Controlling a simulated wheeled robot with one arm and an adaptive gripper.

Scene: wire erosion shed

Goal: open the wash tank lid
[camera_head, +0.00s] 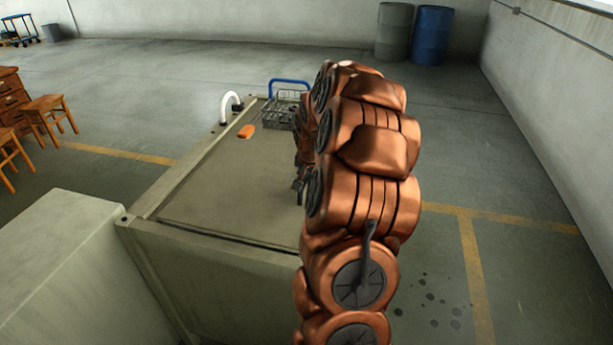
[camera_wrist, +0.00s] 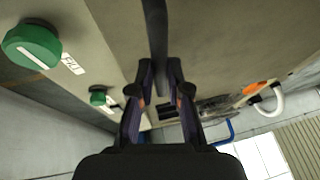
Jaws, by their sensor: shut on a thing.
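The wash tank (camera_head: 215,280) is a grey-beige box in the head view. Its flat lid (camera_head: 225,190) lies level on top, with a thin dark gap along the near edge. My gripper (camera_wrist: 160,78) shows in the wrist view with its fingers closed around a dark bar (camera_wrist: 156,35), which looks like the lid's handle. The lid's surface (camera_wrist: 220,35) fills the upper part of that view. In the head view my copper arm reaches over the tank's right side and hides most of the gripper and the bar.
An orange object (camera_head: 246,131), a white curved pipe (camera_head: 229,106) and a wire basket (camera_head: 283,110) with a blue handle are at the tank's far end. Green knobs (camera_wrist: 32,44) sit on a side panel in the wrist view. A pale block (camera_head: 70,270) stands left.

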